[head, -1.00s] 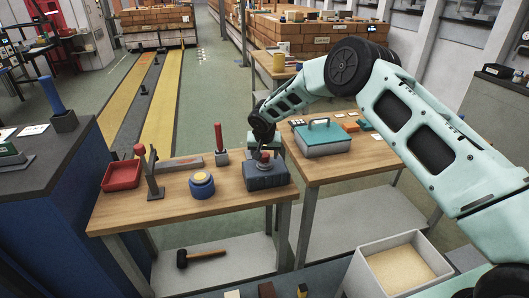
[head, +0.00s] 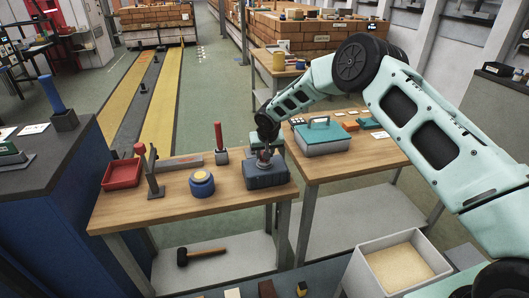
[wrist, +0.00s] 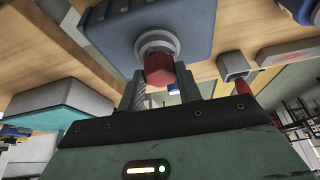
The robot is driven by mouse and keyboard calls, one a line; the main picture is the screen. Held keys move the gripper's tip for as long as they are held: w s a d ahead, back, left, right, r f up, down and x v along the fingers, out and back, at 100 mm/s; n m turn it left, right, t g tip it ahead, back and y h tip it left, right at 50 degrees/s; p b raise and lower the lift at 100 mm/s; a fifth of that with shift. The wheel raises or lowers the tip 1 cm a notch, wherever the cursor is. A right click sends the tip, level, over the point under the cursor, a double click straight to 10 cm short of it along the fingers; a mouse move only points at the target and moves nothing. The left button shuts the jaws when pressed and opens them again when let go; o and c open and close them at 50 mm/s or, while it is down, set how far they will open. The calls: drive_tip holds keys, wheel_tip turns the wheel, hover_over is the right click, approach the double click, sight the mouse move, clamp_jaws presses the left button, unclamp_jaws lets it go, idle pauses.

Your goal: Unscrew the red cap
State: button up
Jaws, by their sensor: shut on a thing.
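The red cap (wrist: 158,70) sits at the pale round collar (wrist: 157,43) of a dark blue-grey container (head: 266,175). The container stands on the wooden bench and also shows at the top of the wrist view (wrist: 118,30). My gripper (wrist: 160,82) has one finger on each side of the cap and is shut on it. In the head view my gripper (head: 264,158) is above the container and mostly hides the cap. I cannot tell whether the cap is loose on the collar.
On the same bench are a red tray (head: 122,175), a blue jar with a yellow top (head: 202,184), a dark stand (head: 153,180) and a red-handled tool (head: 219,140). A teal-lidded box (head: 321,138) is on the neighbouring bench. The front bench edge is fairly clear.

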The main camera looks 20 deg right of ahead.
drive_tip(key=n+y+p, duration=0.1)
drive_tip(key=n, duration=0.2)
drive_tip(key=shift+d+r, duration=0.1)
drive_tip(key=shift+d, duration=0.05)
drive_tip(key=shift+n+y, duration=0.3)
drive_tip(key=shift+n, duration=0.3)
drive_tip(key=shift+d+n+g, duration=0.1)
drive_tip(key=shift+n+g, duration=0.2)
drive_tip(key=shift+n, duration=0.3)
drive_tip(key=o, duration=1.6)
drive_tip(key=shift+y, duration=0.3)
drive_tip(key=shift+c, duration=0.2)
drive_tip(key=shift+r+p, duration=1.35)
drive_tip(key=shift+r, duration=1.6)
